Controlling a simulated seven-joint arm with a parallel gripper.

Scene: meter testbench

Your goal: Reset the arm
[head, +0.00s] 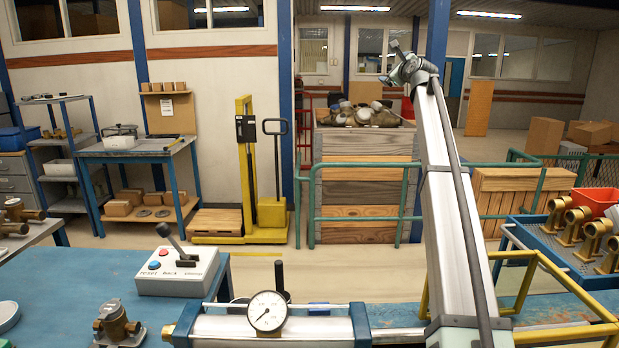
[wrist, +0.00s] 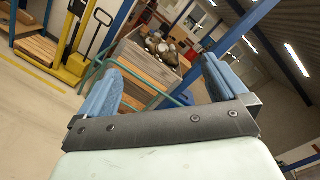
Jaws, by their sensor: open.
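My gripper (wrist: 160,65) shows in the wrist view with its two blue fingers wide apart. It is open, and nothing is between the fingers. The fingers point into the hall, towards a wooden crate of meters (wrist: 150,55) well beyond them. They touch nothing that I can see. I cannot make out the fingers in the head view. There, the crate (head: 365,190) stands behind a green rail.
A control box (head: 178,272) with buttons and a lever sits on the blue table (head: 60,270). A brass meter (head: 117,322) stands in front of it. A pressure gauge (head: 267,311) is at bottom centre. A blue tray (head: 543,240) holds several brass fittings at right.

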